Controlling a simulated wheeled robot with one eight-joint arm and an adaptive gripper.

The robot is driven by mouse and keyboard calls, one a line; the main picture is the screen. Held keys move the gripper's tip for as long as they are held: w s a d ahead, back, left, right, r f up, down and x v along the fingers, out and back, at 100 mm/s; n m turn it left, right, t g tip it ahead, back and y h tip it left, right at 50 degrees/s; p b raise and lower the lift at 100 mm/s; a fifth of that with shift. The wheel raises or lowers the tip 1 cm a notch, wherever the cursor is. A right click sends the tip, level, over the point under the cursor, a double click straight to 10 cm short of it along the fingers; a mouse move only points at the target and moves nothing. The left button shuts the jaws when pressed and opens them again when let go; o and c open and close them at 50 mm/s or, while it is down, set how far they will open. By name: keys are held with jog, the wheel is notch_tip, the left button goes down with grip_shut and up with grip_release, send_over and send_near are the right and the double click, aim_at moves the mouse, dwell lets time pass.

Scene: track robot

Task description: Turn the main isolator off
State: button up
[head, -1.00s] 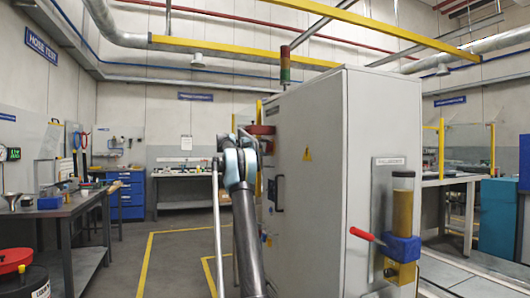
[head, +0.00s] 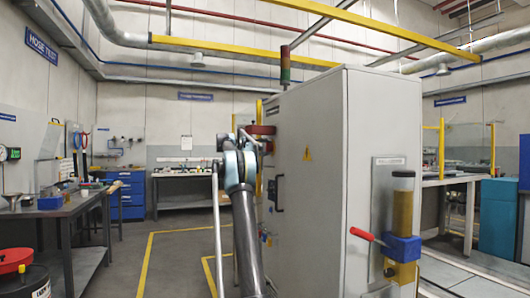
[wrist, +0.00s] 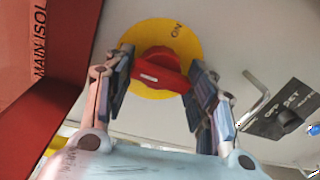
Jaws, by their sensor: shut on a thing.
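The main isolator's red handle (wrist: 160,72) sits on a yellow disc (wrist: 185,42) marked "ON" in the wrist view. A white mark shows on the handle's left part. The handle lies between my gripper's two fingers (wrist: 162,66), which are shut on it from left and right. A red panel (wrist: 62,75) with the lettering "MAIN ISOL" stands at left, partly cut off. In the head view, my gripper is at the left face of the grey cabinet (head: 385,120), by a red part (head: 262,129); the handle is hidden there.
A bent metal rod (wrist: 255,98) and a dark label plate (wrist: 290,112) are right of my fingers. A red-handled blue fitting (head: 402,247) juts from the cabinet's near face. A workbench (head: 70,208) stands at left; the floor between is clear.

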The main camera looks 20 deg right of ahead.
jog(key=shift+w, duration=0.1)
jog(key=o, duration=0.8)
jog(key=shift+c, duration=0.2)
jog(key=shift+a, duration=0.1)
jog(key=a, duration=1.2)
jog(key=shift+s+r, duration=0.2)
jog(key=shift+r, duration=0.2)
